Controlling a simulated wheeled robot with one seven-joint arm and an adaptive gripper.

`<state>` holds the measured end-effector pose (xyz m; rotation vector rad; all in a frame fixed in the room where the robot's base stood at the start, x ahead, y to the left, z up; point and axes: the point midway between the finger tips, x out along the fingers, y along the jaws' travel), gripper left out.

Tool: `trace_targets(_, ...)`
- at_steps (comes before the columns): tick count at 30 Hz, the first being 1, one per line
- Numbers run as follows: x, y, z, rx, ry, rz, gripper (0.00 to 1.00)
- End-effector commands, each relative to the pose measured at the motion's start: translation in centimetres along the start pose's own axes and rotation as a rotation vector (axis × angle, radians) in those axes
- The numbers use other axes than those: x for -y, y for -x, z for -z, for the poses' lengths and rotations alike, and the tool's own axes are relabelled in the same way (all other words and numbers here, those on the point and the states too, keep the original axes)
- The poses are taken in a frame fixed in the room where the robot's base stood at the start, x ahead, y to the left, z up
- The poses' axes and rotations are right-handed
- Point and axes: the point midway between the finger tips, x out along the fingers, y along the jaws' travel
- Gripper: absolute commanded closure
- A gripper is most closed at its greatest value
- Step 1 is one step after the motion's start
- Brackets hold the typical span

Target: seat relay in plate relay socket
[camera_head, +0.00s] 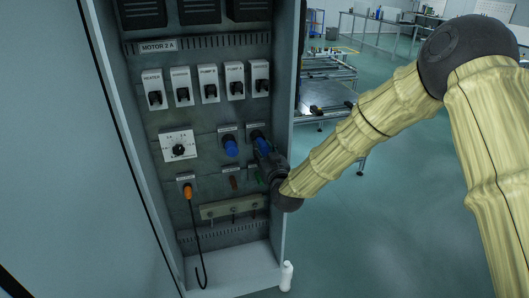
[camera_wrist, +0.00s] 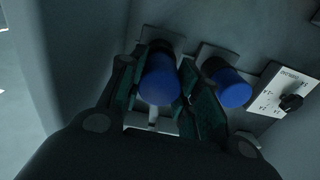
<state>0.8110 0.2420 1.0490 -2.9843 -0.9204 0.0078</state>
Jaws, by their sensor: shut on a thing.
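My gripper (camera_wrist: 155,100) is at the right-hand blue fitting of the panel as the head view shows it. In the wrist view its two dark fingers stand on either side of a blue cylindrical piece (camera_wrist: 160,82) and are shut on it. That piece sits against a grey plate on the panel; the fingers hide part of its base. No part is marked as the relay, and I cannot tell whether the held piece is fully seated.
A second blue cylinder (camera_wrist: 229,86) is close beside; it also shows in the head view (camera_head: 231,147). A white dial plate (camera_head: 179,146), several switches and an orange plug (camera_head: 187,192) with a black cable are on the panel. The cabinet's right wall (camera_head: 291,90) is close to my arm.

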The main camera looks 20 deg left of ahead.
Motion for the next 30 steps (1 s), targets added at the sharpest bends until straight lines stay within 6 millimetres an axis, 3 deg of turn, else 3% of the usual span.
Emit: trace_targets(30, 0.0, -1.7, 0.0, 0.0, 0.0, 0.0, 0.96)
